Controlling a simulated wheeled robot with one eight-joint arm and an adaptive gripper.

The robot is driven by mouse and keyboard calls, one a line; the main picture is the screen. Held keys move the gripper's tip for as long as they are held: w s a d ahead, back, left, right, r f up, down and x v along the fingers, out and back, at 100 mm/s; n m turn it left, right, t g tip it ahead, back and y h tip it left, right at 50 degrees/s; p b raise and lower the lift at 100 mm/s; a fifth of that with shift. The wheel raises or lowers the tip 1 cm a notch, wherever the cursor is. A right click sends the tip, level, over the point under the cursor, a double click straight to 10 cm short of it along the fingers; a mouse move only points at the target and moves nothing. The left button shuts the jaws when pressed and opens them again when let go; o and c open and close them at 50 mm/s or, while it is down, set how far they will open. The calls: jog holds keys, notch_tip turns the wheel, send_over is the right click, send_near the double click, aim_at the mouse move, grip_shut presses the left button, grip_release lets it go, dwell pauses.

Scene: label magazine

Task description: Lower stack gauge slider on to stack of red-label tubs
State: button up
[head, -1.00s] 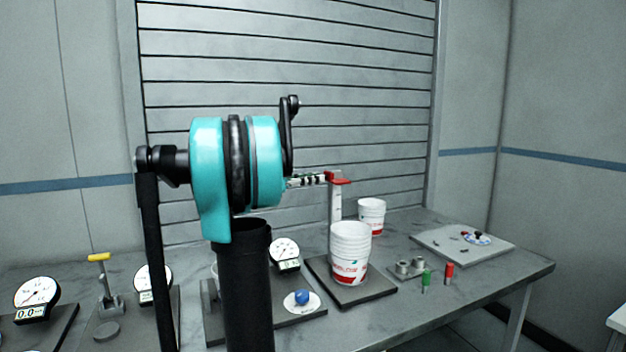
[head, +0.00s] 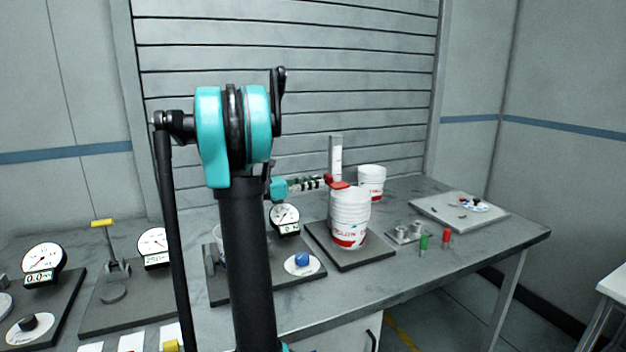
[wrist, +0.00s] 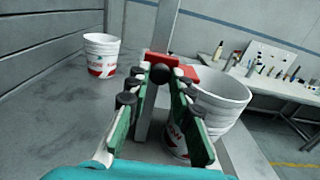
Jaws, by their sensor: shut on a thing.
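The red stack gauge slider (head: 337,184) sits low on its upright white scale post (head: 335,155), beside the top of the stack of red-label tubs (head: 350,215). In the head view the slider is about level with the upper rim of the stack; I cannot tell whether it touches. My gripper (head: 324,181) reaches in from the left and is shut on the slider's knob. In the wrist view my gripper (wrist: 161,80) has its fingers around the dark knob in front of the red slider (wrist: 180,66). The tub stack (wrist: 222,92) stands just to the right.
A separate red-label tub (head: 371,182) stands behind the stack. Green and red cylinders (head: 424,243) stand to the right, near a metal holder. A grey board (head: 460,210) lies farther right. Dial gauges (head: 284,217) and a blue knob (head: 302,259) are left of the stack.

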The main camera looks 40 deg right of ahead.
jog(key=o, duration=0.8)
jog(key=shift+o, duration=0.2)
jog(key=v, duration=1.1)
jog(key=shift+a, duration=0.2)
jog(key=shift+w+a, duration=0.1)
jog(key=shift+a, duration=0.2)
